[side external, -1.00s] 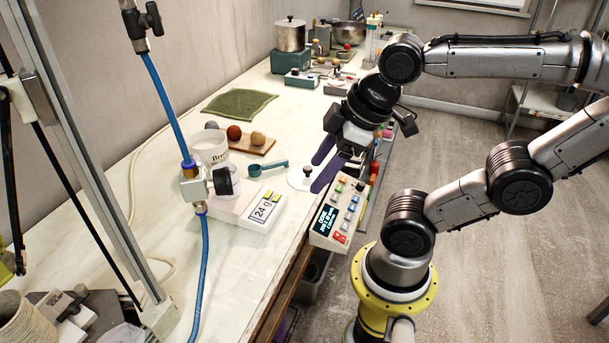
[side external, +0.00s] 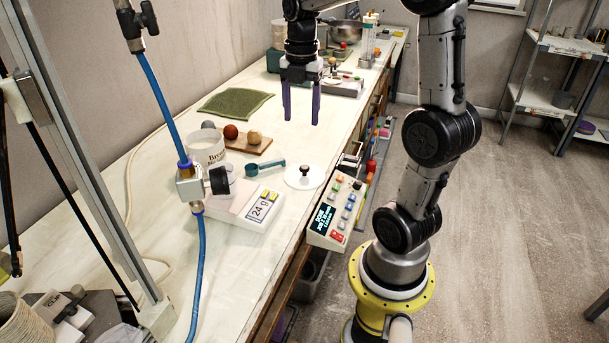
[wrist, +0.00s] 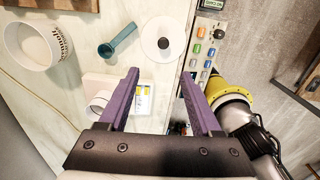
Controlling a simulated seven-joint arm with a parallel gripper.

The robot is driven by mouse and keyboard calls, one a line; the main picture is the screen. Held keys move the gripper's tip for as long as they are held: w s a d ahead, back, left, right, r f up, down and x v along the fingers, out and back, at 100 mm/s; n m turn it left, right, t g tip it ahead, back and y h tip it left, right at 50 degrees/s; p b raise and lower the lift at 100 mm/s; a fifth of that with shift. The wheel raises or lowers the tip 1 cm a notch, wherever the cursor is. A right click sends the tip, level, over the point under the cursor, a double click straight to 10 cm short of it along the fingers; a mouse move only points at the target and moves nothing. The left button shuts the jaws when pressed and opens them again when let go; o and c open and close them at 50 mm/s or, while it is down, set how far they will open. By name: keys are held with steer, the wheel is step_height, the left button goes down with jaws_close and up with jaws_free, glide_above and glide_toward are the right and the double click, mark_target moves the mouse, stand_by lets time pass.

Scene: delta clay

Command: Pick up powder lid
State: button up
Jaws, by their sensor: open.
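The powder lid (side external: 305,177) is a flat white disc with a dark knob, lying on the white bench near its front edge. It also shows in the wrist view (wrist: 168,30), up from the space between my fingertips. My gripper (side external: 301,119) is open and empty, with its purple fingers pointing down above the bench. In the side view it is farther back along the bench than the lid and apart from it. In the wrist view the fingers (wrist: 160,75) are spread wide with nothing between them.
A button panel (side external: 335,208) stands right of the lid. A teal scoop (side external: 265,167), a scale (side external: 252,208) reading 24 g and a white tub (side external: 207,148) stand to its left. A wooden board (side external: 248,145) with balls and a green cloth (side external: 236,104) lie behind.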

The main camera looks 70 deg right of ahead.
steer(key=d+f, duration=0.1)
glide_above(305, 166)
steer(key=f, duration=0.8)
steer(key=shift+s+a+f, duration=0.15)
steer(key=shift+a+f, duration=0.05)
steer(key=shift+f, duration=2.55)
steer(key=shift+d, duration=0.1)
jaws_close()
